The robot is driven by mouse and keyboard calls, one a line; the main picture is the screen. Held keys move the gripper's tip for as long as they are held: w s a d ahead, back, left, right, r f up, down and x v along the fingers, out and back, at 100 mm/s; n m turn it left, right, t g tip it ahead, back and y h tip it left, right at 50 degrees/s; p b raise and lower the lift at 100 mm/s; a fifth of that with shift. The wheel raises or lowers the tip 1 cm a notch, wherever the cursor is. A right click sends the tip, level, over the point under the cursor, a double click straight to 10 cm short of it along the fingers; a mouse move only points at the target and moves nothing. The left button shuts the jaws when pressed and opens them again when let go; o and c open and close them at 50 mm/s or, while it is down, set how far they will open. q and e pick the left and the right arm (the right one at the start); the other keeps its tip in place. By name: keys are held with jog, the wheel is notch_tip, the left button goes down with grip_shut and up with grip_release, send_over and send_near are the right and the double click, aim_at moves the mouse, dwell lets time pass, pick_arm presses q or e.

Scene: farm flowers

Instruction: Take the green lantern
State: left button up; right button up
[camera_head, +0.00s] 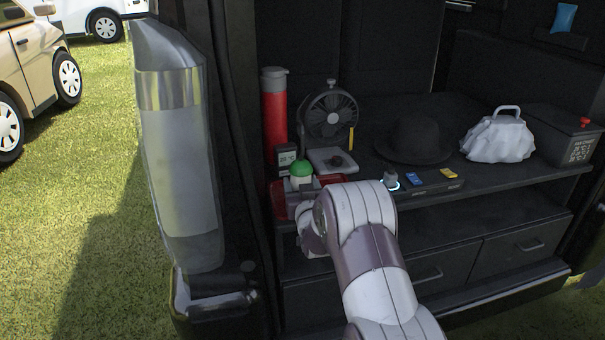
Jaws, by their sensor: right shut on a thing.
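The green lantern (301,170), with a rounded green top over a pale body, is at the left end of the dark shelf in the vehicle's open back. My right arm reaches in from the bottom, and my right gripper (308,186) is at the lantern, shut on it. The wrist hides the fingertips and the lantern's lower part. I cannot tell whether the lantern still touches the surface below. My left gripper is out of view.
A red cylinder (274,118) and a fan (331,115) stand behind the lantern. A red case (279,197) lies beside it. A black hat (413,140), white bag (497,138) and dark box (563,135) are to the right. The open door (180,150) stands left.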

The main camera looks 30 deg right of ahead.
aim_at(303, 181)
jog(key=shift+r+p, duration=0.85)
jog(key=shift+r, duration=0.7)
